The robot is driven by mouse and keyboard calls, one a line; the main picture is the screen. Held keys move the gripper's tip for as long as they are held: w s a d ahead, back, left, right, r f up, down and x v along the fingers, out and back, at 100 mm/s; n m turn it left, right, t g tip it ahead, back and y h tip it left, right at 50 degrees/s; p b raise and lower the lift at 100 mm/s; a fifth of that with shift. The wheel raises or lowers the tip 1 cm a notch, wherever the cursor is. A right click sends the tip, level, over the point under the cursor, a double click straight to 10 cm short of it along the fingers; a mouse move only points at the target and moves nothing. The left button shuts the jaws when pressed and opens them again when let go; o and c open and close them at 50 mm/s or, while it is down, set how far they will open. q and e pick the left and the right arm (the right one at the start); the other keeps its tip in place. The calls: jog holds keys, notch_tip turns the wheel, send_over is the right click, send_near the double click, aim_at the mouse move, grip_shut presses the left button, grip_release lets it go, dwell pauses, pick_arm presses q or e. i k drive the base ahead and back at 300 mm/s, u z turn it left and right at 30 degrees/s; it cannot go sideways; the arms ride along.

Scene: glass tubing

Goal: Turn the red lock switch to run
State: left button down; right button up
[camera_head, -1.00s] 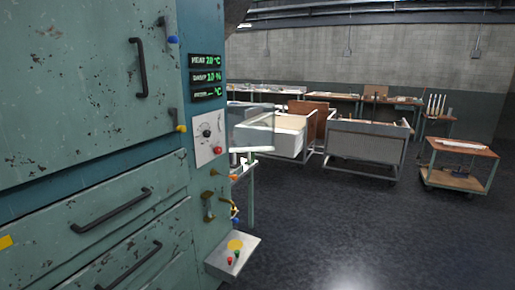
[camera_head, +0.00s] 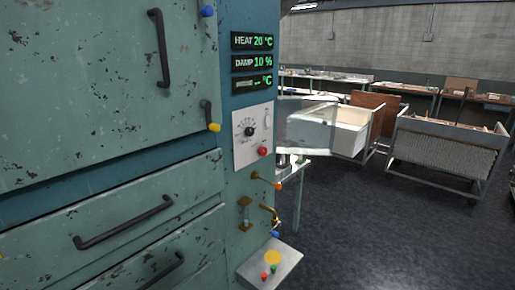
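A red knob (camera_head: 263,151) sits low on the white control plate (camera_head: 252,136) of the green cabinet, below a black dial (camera_head: 250,131). It may be the red lock switch, but its labels are too small to read. A small red button (camera_head: 264,276) also shows on the grey shelf box (camera_head: 270,264) lower down, beside a green one. Neither of my grippers is in view.
The worn green cabinet (camera_head: 90,110) fills the left side, with black handles and drawers. Displays (camera_head: 252,62) read HEAT 20 and DAMP 10. An orange-tipped lever (camera_head: 278,185) sticks out from its edge. Carts (camera_head: 445,150) stand behind; dark floor (camera_head: 370,245) is clear at right.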

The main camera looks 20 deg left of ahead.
aim_at(262, 150)
jog(key=u, duration=0.75)
jog(key=i, duration=0.85)
jog(key=u, duration=0.9)
